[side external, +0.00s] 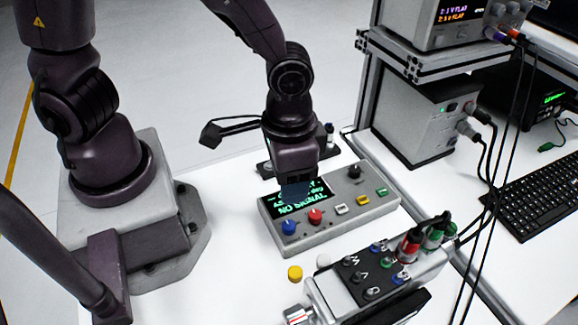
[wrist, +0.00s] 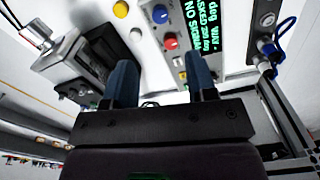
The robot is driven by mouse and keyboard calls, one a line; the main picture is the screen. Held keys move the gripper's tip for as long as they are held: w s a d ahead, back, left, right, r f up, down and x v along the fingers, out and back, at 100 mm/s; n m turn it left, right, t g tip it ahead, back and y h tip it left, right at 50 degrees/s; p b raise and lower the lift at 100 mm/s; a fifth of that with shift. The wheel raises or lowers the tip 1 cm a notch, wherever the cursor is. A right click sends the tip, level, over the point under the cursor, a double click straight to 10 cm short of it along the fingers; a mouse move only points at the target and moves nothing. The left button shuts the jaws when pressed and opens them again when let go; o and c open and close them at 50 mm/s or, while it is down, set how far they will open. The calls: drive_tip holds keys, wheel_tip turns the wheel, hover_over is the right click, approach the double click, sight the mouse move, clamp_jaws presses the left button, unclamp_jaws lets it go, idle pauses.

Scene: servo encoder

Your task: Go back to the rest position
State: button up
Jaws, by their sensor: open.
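My gripper (side external: 297,190) hangs above the grey control box (side external: 335,226) in the side external view, its fingers overlapping part of the display. In the wrist view the two blue fingers of my gripper (wrist: 163,78) stand apart with nothing between them. The box's display (wrist: 206,35) reads "NO SIGNAL" in green. The box carries a blue knob (side external: 289,227), a red knob (side external: 316,216) and several small buttons. I cannot tell how far the fingertips are above the box.
A servo unit with coloured connectors (side external: 411,245) lies in front of the box. A yellow cap (side external: 295,273) and a white cap (side external: 323,260) sit on the white table. An instrument rack (side external: 425,122), hanging cables and a keyboard (side external: 540,190) are on the right.

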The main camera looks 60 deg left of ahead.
drive_tip(key=shift+r, duration=0.7)
drive_tip(key=s+a+r+n+t, duration=0.1)
drive_tip(key=s+a+r+t, duration=0.1)
drive_tip(key=a+r, duration=0.4)
drive_tip(key=s+a+r+n+t, duration=0.1)
drive_tip(key=s+a+r+t, duration=0.1)
drive_tip(key=a+r, duration=0.4)
wheel_tip(320, 180, up, 6)
drive_tip(key=shift+s+a+f+t, duration=0.1)
drive_tip(key=shift+s+a+t, duration=0.1)
drive_tip(key=shift+t, duration=0.6)
drive_tip(key=shift+c, duration=0.5)
